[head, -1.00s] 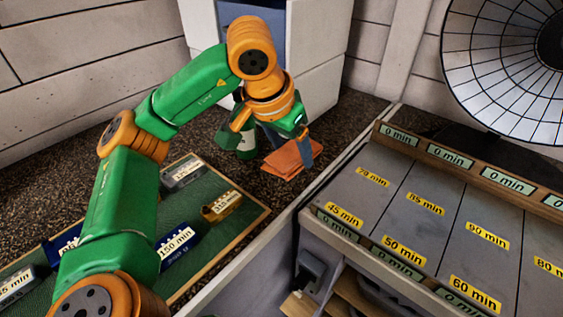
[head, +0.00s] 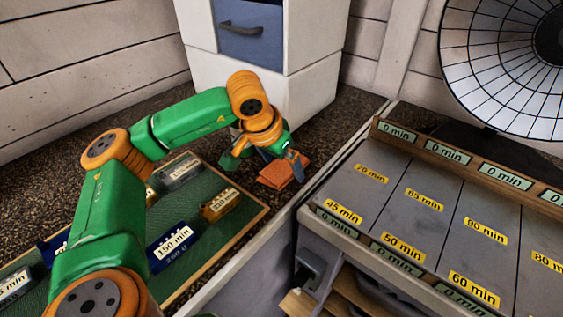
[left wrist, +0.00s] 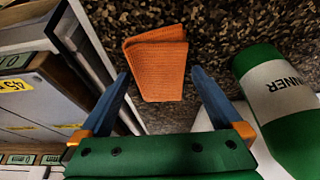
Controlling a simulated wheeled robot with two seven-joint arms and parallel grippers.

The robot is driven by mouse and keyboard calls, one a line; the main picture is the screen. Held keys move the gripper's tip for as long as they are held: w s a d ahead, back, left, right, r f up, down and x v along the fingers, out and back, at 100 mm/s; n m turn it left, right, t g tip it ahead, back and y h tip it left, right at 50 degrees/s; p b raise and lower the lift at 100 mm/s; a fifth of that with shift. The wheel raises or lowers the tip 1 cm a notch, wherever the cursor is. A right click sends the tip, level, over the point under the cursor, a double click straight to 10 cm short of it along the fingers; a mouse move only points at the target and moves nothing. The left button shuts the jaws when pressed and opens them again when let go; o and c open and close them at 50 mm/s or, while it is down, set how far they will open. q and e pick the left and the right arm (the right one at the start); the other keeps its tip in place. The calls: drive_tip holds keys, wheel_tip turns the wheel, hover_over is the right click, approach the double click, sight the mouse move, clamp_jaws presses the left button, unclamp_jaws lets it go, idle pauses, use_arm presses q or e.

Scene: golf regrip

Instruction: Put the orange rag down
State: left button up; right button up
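The orange rag (head: 283,174) lies folded on the dark speckled counter near its right edge. It also shows in the left wrist view (left wrist: 157,62), flat on the counter just beyond the fingertips. My left gripper (head: 281,161) is low over the rag, its blue fingers partly hiding it in the head view. In the left wrist view the two fingers (left wrist: 160,76) are spread wide, with the rag between and past their tips and not pinched. My right gripper is not in view.
A green bottle with a white label (left wrist: 283,90) stands close beside the left gripper. A green mat (head: 218,232) with labelled blocks lies nearer. A grey bench with minute labels (head: 400,200) is at right; a white cabinet (head: 315,85) stands behind.

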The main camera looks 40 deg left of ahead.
use_arm(q)
drive_tip(key=shift+r, duration=0.25)
drive_tip(key=v, duration=1.1)
drive_tip(key=shift+s+r+p, duration=0.15)
drive_tip(key=shift+r+p, duration=0.25)
drive_tip(key=shift+p, duration=0.05)
